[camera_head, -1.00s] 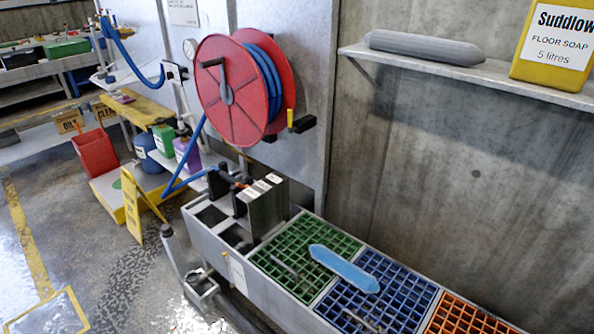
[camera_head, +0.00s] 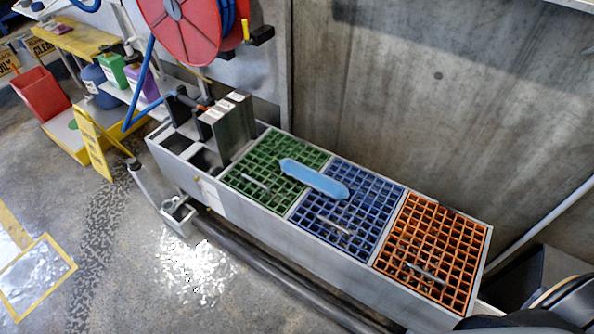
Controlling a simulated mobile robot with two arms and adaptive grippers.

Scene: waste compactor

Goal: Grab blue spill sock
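Neither of my grippers can be made out. Dark rounded parts show in the bottom right corner, and I cannot tell what they are.
An orange grate (camera_head: 436,245) covers the trough's right end. Upright grey plates (camera_head: 228,130) and a red hose reel (camera_head: 185,25) stand at its left. A concrete wall rises behind. Wet floor (camera_head: 150,270) lies open in front, beside a yellow sign (camera_head: 92,143).

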